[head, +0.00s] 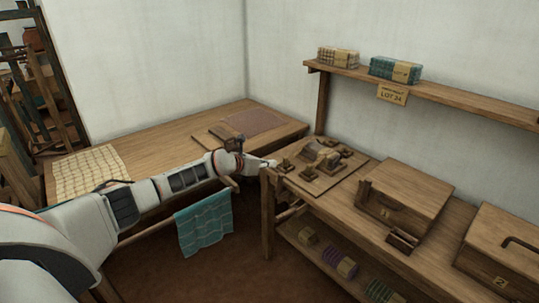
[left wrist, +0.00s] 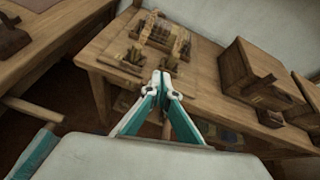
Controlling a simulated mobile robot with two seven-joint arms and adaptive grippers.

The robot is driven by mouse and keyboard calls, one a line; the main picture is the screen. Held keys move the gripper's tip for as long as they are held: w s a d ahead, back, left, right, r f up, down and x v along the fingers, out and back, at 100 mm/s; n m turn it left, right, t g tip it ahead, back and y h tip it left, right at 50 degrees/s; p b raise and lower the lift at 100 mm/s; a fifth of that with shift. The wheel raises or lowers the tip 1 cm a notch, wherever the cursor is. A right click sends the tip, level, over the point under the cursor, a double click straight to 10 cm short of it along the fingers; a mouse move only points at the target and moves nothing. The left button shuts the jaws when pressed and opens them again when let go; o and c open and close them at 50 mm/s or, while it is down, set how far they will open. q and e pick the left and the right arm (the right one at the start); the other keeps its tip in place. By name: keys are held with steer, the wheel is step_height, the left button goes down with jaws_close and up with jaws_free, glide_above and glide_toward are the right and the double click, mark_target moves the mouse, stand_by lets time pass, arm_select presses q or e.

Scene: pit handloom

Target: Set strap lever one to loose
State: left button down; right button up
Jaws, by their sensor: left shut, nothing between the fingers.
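My left gripper (head: 271,163) reaches the near left corner of the right-hand bench in the head view. Its fingertips also show in the left wrist view (left wrist: 161,79), shut and empty. Beside the fingertips is a wooden board (head: 322,185) with several small dark wooden fittings, one of them (head: 285,165) close to the gripper. A larger block with a pale part (head: 322,157) stands in the board's middle. The board's fittings show small in the left wrist view (left wrist: 160,35). I cannot tell which fitting is strap lever one or how it is set. My right gripper is not in view.
A wooden box (head: 410,190) and a box marked 2 (head: 500,250) stand farther right on the bench. A shelf (head: 450,105) with bundles hangs above. A teal cloth (head: 205,222) hangs below my left arm. A second table (head: 160,142) stands behind the arm.

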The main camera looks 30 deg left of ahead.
arm_select(q)
steer(key=shift+s+r, duration=0.15)
steer(key=shift+r, duration=0.8)
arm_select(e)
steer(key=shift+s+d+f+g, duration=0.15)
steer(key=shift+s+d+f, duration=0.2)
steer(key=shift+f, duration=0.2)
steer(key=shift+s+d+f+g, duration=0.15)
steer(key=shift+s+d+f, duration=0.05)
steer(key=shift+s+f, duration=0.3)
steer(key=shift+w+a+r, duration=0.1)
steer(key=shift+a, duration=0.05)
